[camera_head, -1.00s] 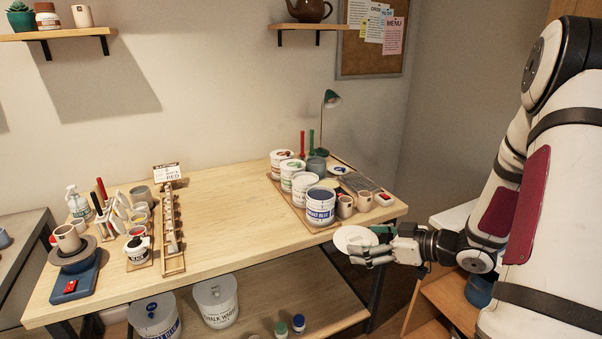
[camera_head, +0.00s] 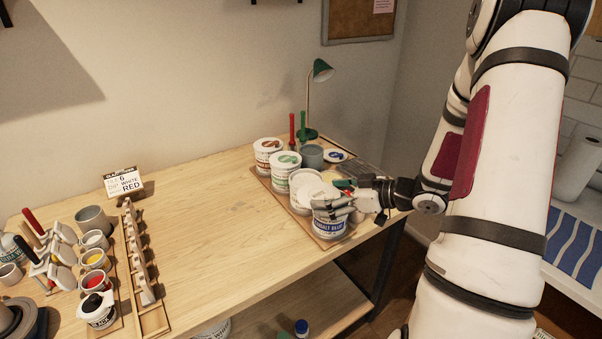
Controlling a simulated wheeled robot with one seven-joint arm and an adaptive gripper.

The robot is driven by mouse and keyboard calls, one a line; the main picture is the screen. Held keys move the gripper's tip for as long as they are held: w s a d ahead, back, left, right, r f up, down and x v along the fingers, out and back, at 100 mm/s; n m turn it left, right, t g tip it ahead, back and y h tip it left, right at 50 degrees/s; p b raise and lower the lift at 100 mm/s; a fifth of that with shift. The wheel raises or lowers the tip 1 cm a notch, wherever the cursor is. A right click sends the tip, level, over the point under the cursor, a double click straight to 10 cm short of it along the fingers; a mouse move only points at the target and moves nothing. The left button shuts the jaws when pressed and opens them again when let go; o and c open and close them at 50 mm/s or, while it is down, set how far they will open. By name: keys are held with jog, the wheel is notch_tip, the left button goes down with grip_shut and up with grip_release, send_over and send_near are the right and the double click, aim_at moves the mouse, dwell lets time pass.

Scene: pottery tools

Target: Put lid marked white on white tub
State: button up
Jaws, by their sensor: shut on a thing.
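My gripper (camera_head: 345,203) is shut on a white round lid (camera_head: 319,191), seen at the right end of the table. The lid is over or very close to the open area of the white tub (camera_head: 298,207), third in the row of tubs. I cannot tell whether the lid touches the rim. The gripper and lid hide part of the white tub's top. The cobalt blue tub (camera_head: 329,229) stands just in front, partly under my gripper.
A green-marked tub (camera_head: 285,180) and a red-marked tub (camera_head: 267,163) stand behind, both lidded. A blue-marked lid (camera_head: 335,156) lies near a grey cup (camera_head: 312,157). A green lamp (camera_head: 321,72) stands behind. The middle of the table (camera_head: 205,225) is clear.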

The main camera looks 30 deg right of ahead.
jog(key=shift+w+d+f, duration=0.85)
jog(key=shift+w, duration=1.6)
jog(key=shift+w+d+f, duration=0.8)
jog(key=shift+w+d, duration=0.1)
jog(key=shift+w, duration=1.55)
jog(key=shift+w+d+f, duration=0.85)
jog(key=shift+w, duration=1.6)
jog(key=o, duration=1)
jog(key=shift+f, duration=0.1)
